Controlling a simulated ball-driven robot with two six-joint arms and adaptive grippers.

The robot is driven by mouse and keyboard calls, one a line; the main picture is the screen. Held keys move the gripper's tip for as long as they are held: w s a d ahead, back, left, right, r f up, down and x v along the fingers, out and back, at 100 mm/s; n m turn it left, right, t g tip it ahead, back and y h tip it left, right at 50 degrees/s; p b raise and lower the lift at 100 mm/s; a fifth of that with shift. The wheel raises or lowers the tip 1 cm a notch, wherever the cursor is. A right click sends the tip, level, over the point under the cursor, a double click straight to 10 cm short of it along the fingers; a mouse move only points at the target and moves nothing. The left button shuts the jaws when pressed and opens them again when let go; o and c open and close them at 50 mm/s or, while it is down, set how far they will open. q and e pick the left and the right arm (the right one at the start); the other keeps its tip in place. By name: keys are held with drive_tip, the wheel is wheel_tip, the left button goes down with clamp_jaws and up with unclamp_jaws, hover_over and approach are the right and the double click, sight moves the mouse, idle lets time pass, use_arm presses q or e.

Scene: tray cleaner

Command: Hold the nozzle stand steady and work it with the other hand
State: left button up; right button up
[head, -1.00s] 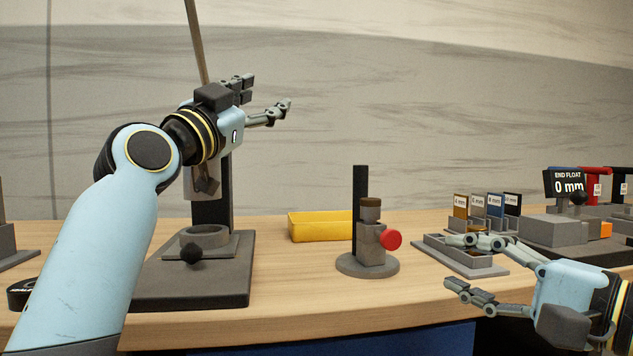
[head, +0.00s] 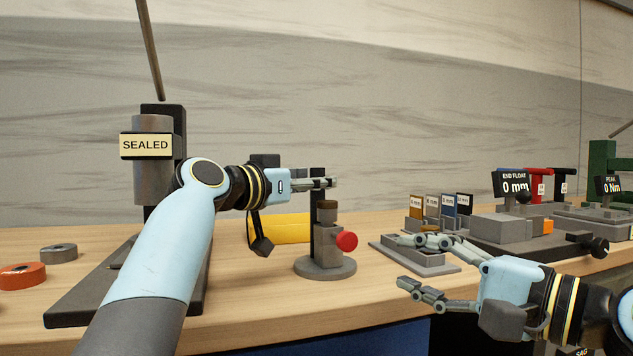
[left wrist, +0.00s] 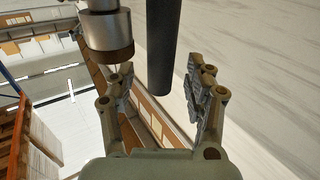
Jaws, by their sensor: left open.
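The nozzle stand (head: 326,266) has a round grey base, a dark upright post, a grey body with a brown cap and a red knob (head: 346,240). It stands upright on the bench. My left gripper (head: 328,183) is open at the top of the post, just above the brown cap. In the left wrist view, the dark post (left wrist: 164,45) shows between the spread fingers (left wrist: 160,72), and the brown-capped grey body (left wrist: 107,30) is beside the left finger. I see no clear grip on either. My right gripper (head: 404,262) is open and empty, to the right of the stand.
A yellow bin (head: 278,230) is behind the stand. Gauges crowd the right. Bench before the stand is clear.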

use_arm(q)
drive_tip(key=shift+x, duration=1)
clamp_jaws()
idle(0.7)
use_arm(e)
clamp_jaws()
idle(1.3)
